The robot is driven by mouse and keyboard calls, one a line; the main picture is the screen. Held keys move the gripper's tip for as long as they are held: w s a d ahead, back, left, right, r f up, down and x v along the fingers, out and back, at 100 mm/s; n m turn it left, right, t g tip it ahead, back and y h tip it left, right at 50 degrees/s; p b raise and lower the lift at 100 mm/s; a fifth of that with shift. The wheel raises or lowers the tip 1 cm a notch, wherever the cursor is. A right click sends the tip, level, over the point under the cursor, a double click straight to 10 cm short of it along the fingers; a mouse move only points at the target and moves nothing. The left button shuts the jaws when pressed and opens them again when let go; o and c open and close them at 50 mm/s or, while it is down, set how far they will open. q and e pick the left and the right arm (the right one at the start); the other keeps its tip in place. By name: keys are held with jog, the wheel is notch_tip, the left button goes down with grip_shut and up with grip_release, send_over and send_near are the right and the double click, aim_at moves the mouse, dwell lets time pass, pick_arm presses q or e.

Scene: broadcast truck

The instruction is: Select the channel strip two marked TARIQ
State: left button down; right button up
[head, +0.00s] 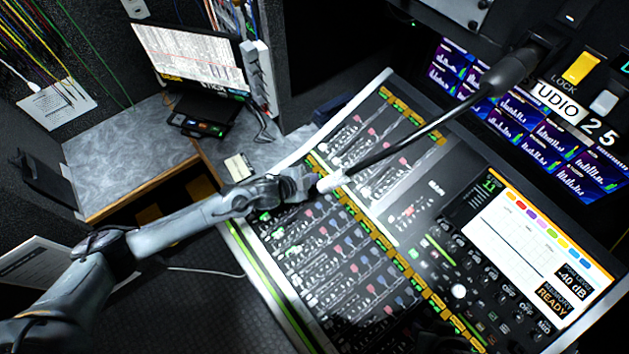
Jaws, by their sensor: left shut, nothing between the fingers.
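The mixing console (340,262) fills the middle of the head view, tilted across the picture. It has rows of channel strips with small faders and red and blue caps. Lines of yellow and green scribble labels (408,267) run beside the strips. The lettering is too small to read, so I cannot tell which strip is marked TARIQ. My left gripper (309,184) is shut and empty over the upper left part of the console, beside the white base of the gooseneck microphone. It hides part of the strips beneath it; I cannot tell whether it touches them. My right gripper is not in view.
A gooseneck microphone (420,132) arches over the console to the upper right. A bright screen (525,243) and knobs sit at the console's right. Meter screens (520,125) line the back right.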

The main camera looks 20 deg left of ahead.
pick_arm(q)
jog(key=shift+w+f+b, duration=0.1)
jog(key=shift+f+b, duration=0.2)
jog(key=shift+f, duration=0.4)
dwell(0.6)
dwell(0.4)
jog(key=shift+r+p, duration=0.85)
jog(key=shift+p, duration=0.05)
jog(key=r+p, duration=0.5)
jog(key=shift+s+a, duration=0.2)
jog(key=shift+s, duration=0.2)
dwell(0.4)
